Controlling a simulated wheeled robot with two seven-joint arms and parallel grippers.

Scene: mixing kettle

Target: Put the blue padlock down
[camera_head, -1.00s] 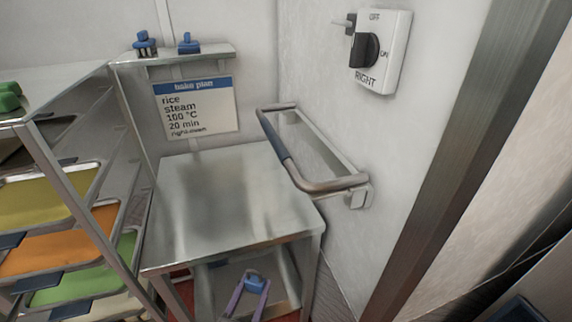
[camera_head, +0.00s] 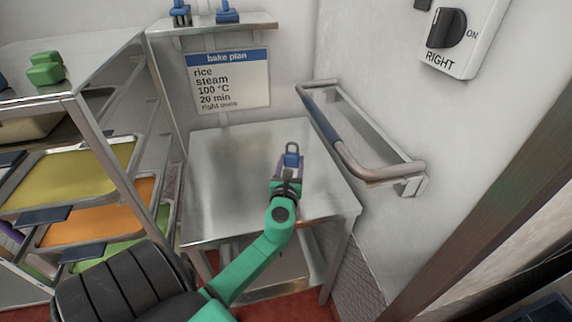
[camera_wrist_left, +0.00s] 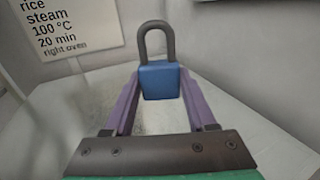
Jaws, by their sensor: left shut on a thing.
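The blue padlock (camera_head: 291,160) has a blue body and a dark grey shackle pointing up. It also shows upright in the left wrist view (camera_wrist_left: 160,80). My left gripper (camera_head: 288,168) has its purple fingers shut on the sides of the padlock body. It holds the padlock over the steel table (camera_head: 225,160); I cannot tell whether the padlock touches the top. My right gripper is not in view.
The tabletop around the padlock is bare. A wall rail (camera_head: 360,145) runs along the right side. A shelf (camera_head: 210,30) with blue items is at the back. A rack with coloured trays (camera_head: 70,175) stands left.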

